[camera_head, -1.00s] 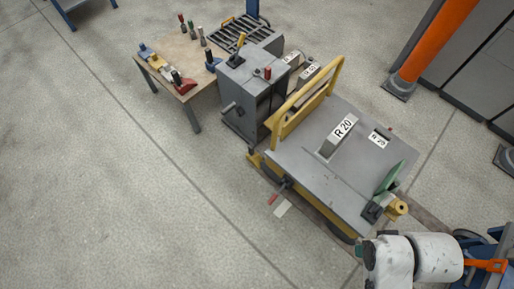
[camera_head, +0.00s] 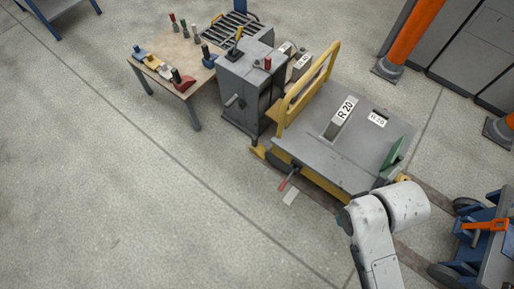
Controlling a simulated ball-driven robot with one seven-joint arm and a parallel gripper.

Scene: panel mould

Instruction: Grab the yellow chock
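The yellow chock (camera_head: 153,62) lies on a small wooden-topped table (camera_head: 172,50) at the upper left. It is in a row along the table's front left edge, between a blue chock (camera_head: 138,53) and a grey one (camera_head: 166,71). A red chock (camera_head: 184,83) is at the near end of the row. It is small at this distance, so its exact shape is hard to tell. Only white links of my arm show at the lower right, far from the table. My gripper is not in view.
Several coloured-top pegs (camera_head: 183,25) stand at the table's back. A grey machine (camera_head: 247,85) stands right of the table. A yellow-railed cart (camera_head: 315,150) carries a block marked R 20 (camera_head: 341,117). A blue cart (camera_head: 490,250) is at lower right. Floor at left is open.

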